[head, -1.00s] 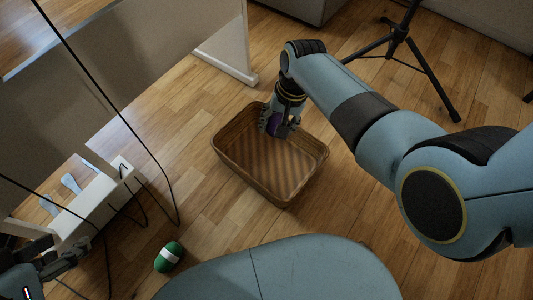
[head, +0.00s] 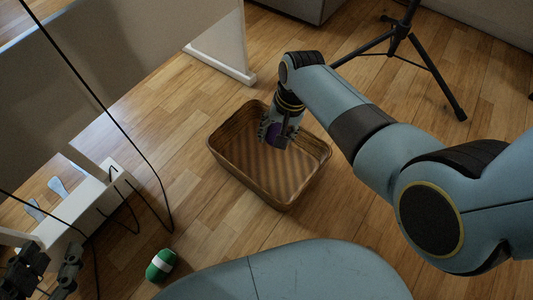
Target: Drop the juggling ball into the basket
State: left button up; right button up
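The brown woven basket (head: 300,190) stands on the wooden floor in the middle of the head view, and its inside looks bare. My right gripper (head: 275,138) points down over the basket's far left part.
A green and white rounded object (head: 160,265) lies on the floor at the lower left. A black tripod (head: 405,45) stands at the top right.

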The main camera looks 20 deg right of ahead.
jog(key=o, duration=1.3)
jog(key=r, duration=0.4)
jog(key=d+r, duration=0.1)
jog(key=r, duration=0.3)
jog(key=s+r, duration=0.1)
jog(key=r, duration=0.3)
jog(key=shift+d, duration=0.4)
jog(key=shift+f, duration=0.1)
